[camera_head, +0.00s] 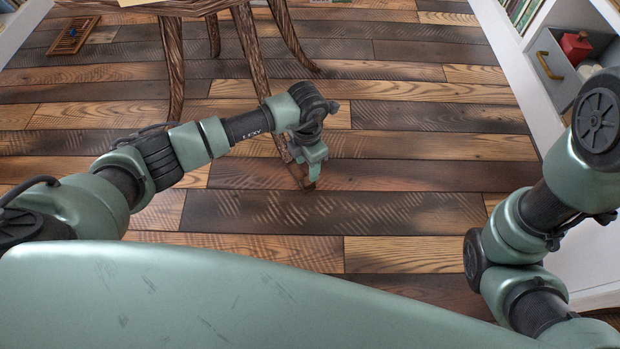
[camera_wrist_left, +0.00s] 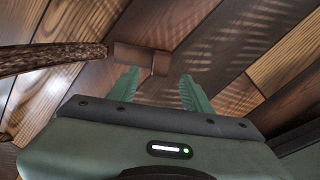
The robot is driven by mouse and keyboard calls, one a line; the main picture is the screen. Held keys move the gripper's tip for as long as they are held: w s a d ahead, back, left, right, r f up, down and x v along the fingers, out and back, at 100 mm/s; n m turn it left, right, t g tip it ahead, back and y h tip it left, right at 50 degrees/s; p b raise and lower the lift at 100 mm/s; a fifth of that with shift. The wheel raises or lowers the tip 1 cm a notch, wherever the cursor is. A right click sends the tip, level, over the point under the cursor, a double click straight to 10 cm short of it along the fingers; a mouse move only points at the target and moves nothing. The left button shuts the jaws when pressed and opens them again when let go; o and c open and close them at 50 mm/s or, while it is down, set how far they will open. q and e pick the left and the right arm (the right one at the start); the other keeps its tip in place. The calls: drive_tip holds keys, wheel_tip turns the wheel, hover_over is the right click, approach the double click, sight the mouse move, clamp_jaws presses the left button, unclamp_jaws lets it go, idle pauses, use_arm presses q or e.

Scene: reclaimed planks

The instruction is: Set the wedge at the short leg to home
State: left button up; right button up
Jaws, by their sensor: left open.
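The wedge (camera_wrist_left: 142,58) is a small reddish-brown block on the plank floor in the left wrist view. The dark, rough wooden short leg (camera_wrist_left: 50,58) comes in from the left there, and its foot ends at the wedge's left end; I cannot tell whether they touch. My left gripper (camera_wrist_left: 159,76) is open, its green fingers pointing at the wedge, which lies just past the fingertips and nearer the left one. In the head view my left gripper (camera_head: 310,176) is low over the floor, beside the leg's foot (camera_head: 301,177), and mostly hides the wedge. My right gripper is out of view.
Other table legs (camera_head: 173,65) stand behind my left arm. A brown slatted tray (camera_head: 68,44) with a blue item lies at the far left. A white shelf unit (camera_head: 512,70) with an open grey drawer (camera_head: 550,62) holding a red object stands right.

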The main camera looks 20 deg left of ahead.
sight(301, 174)
use_arm(q)
wheel_tip(301, 174, down, 7)
drive_tip(key=b, duration=0.4)
drive_tip(key=shift+f+b, duration=0.1)
drive_tip(key=shift+b, duration=0.2)
clamp_jaws()
idle(1.0)
